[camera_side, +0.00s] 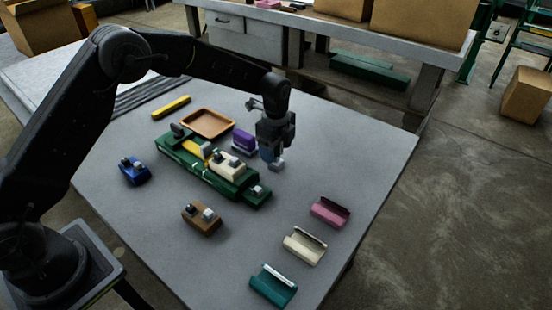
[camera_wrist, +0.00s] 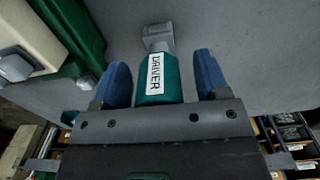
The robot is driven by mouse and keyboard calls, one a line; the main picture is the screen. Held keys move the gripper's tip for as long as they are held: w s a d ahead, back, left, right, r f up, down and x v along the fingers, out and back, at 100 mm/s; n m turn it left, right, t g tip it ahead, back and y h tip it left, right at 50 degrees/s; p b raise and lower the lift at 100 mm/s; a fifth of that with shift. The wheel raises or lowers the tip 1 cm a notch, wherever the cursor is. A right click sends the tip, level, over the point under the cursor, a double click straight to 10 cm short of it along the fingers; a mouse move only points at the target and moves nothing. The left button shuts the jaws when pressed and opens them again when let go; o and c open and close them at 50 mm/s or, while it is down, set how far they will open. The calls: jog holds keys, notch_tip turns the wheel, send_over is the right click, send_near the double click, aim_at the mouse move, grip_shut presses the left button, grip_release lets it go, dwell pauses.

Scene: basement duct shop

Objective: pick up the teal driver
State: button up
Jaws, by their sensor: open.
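The teal driver (camera_wrist: 152,80) lies between the two blue fingers of my gripper (camera_wrist: 162,72) in the wrist view. It has a white label reading DRIVER and a grey head pointing away from the gripper. The fingers are open, with a gap showing on each side of the teal body. In the side view my gripper (camera_side: 270,153) is low over the table, right of the green rack. The driver's grey head (camera_side: 277,164) shows just below it; most of its body is hidden there by the gripper.
The green rack (camera_side: 182,153) holds a cream block (camera_side: 227,166) close to the left of my gripper. A purple block (camera_side: 243,140) is also near. Pink (camera_side: 327,213), cream (camera_side: 304,246) and teal (camera_side: 273,287) open holders stand at the front right.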

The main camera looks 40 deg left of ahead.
jog(key=shift+c, duration=0.5)
jog(key=c, duration=1)
jog(key=shift+r, duration=0.15)
jog(key=shift+r, duration=0.6)
notch_tip(320, 180, up, 3)
jog(key=shift+f, duration=0.15)
jog(key=s+a+r, duration=0.1)
jog(key=a+r, duration=0.1)
jog(key=a, duration=0.1)
jog(key=s+a+r, duration=0.1)
jog(key=a+r, duration=0.1)
jog(key=a, duration=0.2)
jog(key=s+a+r, duration=0.1)
jog(key=a+r, duration=0.2)
jog(key=a, duration=0.1)
jog(key=shift+s, duration=0.4)
